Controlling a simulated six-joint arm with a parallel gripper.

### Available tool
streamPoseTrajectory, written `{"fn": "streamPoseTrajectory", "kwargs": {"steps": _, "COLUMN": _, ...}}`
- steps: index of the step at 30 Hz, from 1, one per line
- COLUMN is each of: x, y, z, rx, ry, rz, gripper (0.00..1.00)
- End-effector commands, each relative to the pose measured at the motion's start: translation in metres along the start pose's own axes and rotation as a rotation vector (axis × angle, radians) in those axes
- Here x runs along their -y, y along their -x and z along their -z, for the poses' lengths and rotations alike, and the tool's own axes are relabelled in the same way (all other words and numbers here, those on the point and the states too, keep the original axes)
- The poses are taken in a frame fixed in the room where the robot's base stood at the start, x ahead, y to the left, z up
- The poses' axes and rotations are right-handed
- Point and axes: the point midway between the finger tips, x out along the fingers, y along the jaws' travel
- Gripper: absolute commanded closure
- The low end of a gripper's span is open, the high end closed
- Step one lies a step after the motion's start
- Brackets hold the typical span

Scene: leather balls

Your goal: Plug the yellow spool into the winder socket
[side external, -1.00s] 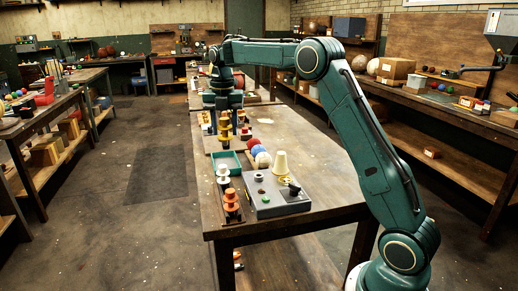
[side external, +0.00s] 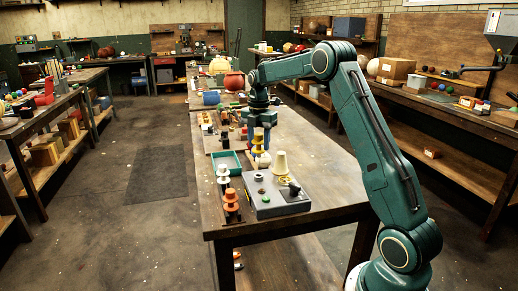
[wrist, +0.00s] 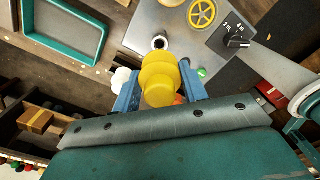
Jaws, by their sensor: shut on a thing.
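My gripper (side external: 262,126) is shut on the yellow spool (wrist: 160,80); its blue fingers stand on both sides of it in the wrist view. In the side view the yellow spool (side external: 257,142) hangs below my gripper, behind the winder. The winder (side external: 280,206) is a grey box near the table's front end. It also shows in the wrist view (wrist: 180,22). A dark round socket (wrist: 160,42) in its top appears just beyond the spool, apart from it. The spool's lower end is hidden.
A teal tray (side external: 222,166) lies to the left. White and orange spools (side external: 231,204) stand left of the winder.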

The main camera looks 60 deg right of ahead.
Motion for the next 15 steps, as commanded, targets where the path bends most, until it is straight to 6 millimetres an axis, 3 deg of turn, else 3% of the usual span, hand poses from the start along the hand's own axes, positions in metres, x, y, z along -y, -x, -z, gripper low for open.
{"fn": "streamPoseTrajectory", "kwargs": {"steps": 15, "x": 0.000, "y": -0.024, "z": 0.001, "rx": -0.001, "ry": 0.003, "rz": 0.002, "gripper": 0.77}}
